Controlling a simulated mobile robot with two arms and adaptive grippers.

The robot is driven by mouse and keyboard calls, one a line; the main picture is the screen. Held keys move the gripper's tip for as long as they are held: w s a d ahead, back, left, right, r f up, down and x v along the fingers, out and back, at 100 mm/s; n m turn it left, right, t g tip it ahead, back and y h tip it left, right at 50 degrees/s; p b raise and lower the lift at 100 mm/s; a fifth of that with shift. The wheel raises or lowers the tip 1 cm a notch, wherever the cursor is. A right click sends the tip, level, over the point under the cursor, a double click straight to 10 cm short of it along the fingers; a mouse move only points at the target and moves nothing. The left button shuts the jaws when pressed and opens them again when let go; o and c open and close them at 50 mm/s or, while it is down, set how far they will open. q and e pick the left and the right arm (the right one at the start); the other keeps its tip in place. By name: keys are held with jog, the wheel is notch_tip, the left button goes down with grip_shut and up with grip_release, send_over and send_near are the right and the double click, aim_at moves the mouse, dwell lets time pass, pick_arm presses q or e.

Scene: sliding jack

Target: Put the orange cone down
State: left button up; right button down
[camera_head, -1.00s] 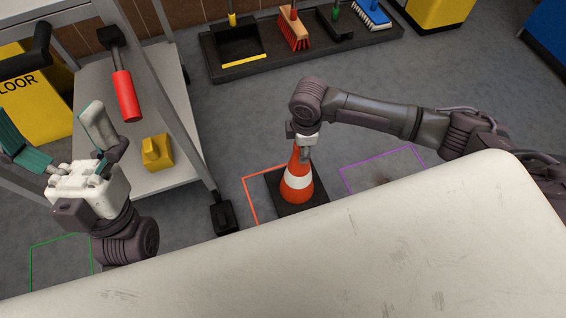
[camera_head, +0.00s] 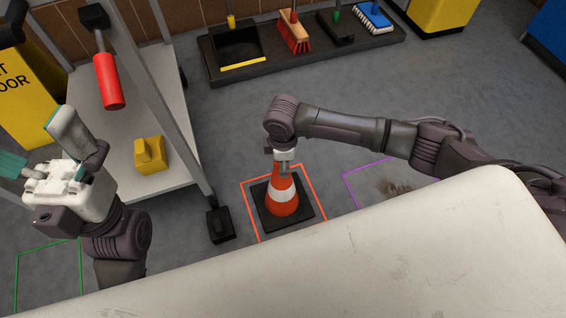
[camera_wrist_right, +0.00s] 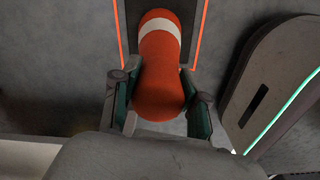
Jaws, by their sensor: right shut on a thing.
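The orange cone (camera_head: 282,198) has a white band and a square black base. In the head view it looks upright, with its base inside the orange outlined square (camera_head: 322,205) on the floor. My right gripper (camera_head: 284,165) is shut on the cone's top from above. In the right wrist view the cone (camera_wrist_right: 160,85) lies between the two fingers of my right gripper (camera_wrist_right: 160,112). Whether the base touches the floor is hard to tell. My left gripper (camera_head: 45,145) is open and empty at the left, its fingers spread wide.
A grey cart (camera_head: 185,120) stands at left with a red cylinder (camera_head: 108,82) and a yellow block (camera_head: 150,155). A black tray (camera_head: 300,60) with brushes lies at the back. A purple outline (camera_head: 352,190) is right of the cone; a green outline (camera_head: 48,245) is at left.

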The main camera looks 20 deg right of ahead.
jog(key=shift+f, duration=0.1)
jog(key=c, duration=0.6)
grip_release()
